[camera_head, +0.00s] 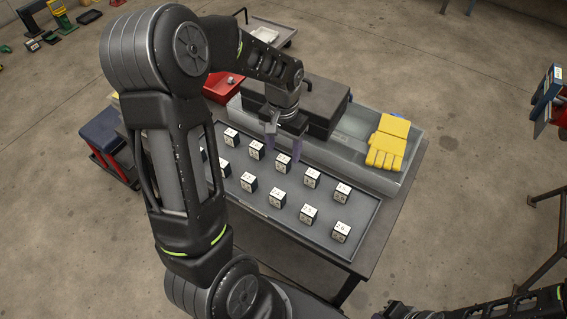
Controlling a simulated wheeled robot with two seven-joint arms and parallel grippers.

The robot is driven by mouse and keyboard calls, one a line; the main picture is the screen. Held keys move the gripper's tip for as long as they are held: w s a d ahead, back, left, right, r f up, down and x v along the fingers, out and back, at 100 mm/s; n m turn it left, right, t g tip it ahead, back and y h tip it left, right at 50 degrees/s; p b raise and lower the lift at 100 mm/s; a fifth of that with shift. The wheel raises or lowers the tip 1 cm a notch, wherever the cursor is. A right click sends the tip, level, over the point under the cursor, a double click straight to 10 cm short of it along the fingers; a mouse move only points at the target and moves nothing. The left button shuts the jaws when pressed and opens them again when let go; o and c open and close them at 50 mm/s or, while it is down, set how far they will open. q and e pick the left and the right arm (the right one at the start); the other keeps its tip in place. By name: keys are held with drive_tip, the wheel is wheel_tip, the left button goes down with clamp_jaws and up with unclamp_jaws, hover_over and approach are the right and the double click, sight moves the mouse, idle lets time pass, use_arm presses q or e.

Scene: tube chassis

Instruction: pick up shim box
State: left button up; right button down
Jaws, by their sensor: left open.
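Several small black boxes with white numbered tops stand in two rows on a grey tray (362,237) on the table. One shim box (283,162) is just below my left gripper (283,150), and another shim box (256,150) is beside it to the left. My left gripper is open, fingers pointing down over the back row. I cannot tell whether the fingers reach around a box. More boxes stand in the front row, such as one box (248,182). My left arm hides the left end of the tray. My right gripper is not clearly visible; part of my right arm shows at the bottom right.
Behind the tray are a grey bin (345,165) holding yellow gloves (389,143), a dark case (322,100) and a red container (222,86). A blue-topped stool (103,128) stands left of the table. The floor on the right is mostly clear.

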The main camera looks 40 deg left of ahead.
sight(283, 159)
use_arm(q)
wheel_tip(283, 159, down, 5)
drive_tip(key=shift+f+b, duration=0.1)
drive_tip(key=shift+b, duration=0.2)
drive_tip(key=shift+c, duration=0.2)
idle(0.5)
clamp_jaws()
idle(0.4)
